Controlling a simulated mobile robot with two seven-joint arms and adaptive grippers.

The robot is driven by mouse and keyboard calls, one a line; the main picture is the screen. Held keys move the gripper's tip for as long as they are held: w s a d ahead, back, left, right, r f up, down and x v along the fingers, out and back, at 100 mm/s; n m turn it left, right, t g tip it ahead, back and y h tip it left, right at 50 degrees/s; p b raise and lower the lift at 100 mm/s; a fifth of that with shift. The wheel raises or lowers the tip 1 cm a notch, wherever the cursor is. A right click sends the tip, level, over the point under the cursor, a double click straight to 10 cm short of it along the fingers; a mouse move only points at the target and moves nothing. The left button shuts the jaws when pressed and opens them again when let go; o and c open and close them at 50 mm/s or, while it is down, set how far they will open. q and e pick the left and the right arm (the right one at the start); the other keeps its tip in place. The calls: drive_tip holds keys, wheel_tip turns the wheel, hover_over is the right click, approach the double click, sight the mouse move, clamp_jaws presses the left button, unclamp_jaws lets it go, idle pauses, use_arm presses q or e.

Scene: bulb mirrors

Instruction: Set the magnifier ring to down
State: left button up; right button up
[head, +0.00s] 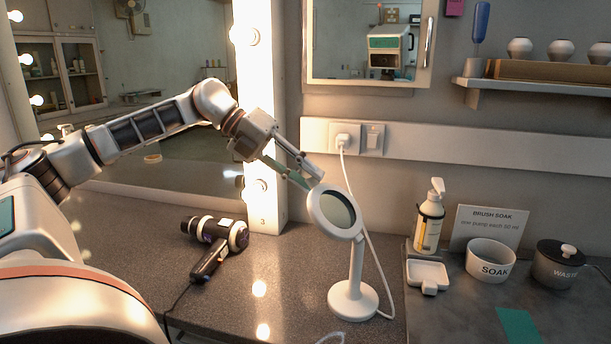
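The magnifier is a white lamp-like stand with a round base (352,300) on the counter and a thin upright post. Its ring (314,212), with a dark greenish lens, sits at the top of the post, tilted, its face turned toward the front. My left gripper (312,178) reaches in from the upper left, its fingertips just above the ring's upper left rim. Its two fingers look apart, with nothing seen between them. I cannot tell whether a fingertip touches the rim. My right gripper is not in view.
A hair dryer (213,236) lies on the counter to the left. A white cable hangs from the wall plug (343,138) close behind the magnifier. To the right are a pump bottle (429,222), a small white dish (427,275), a SOAK bowl (491,262) and a WASTE pot (559,267).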

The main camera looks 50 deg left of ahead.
use_arm(q)
drive_tip(key=v, duration=1.2)
idle(0.4)
drive_tip(key=shift+r, duration=0.1)
